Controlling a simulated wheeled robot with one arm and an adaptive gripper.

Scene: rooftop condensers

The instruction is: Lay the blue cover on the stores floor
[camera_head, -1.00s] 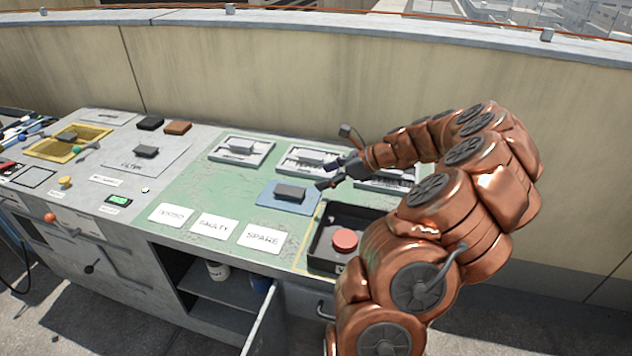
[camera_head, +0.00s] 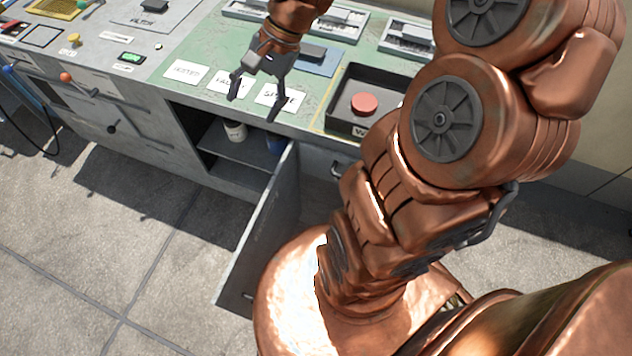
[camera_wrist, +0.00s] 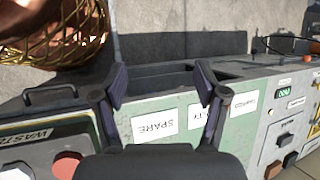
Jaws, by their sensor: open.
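The blue cover (camera_head: 331,62), a flat plate with a grey block on top, lies on the green bench top (camera_head: 215,102), partly behind my gripper. My gripper (camera_head: 252,106) is open and empty, its fingers pointing down over the label cards at the bench's front edge, left of the cover. In the wrist view my open fingers (camera_wrist: 160,82) frame the SPARE card and the dark cupboard opening (camera_wrist: 175,76). The cover is not visible there.
The cupboard door (camera_head: 262,235) stands swung out toward me, right of the opening. Grey lidded units (camera_head: 405,38) stand at the bench's back. The paving left of the door is clear.

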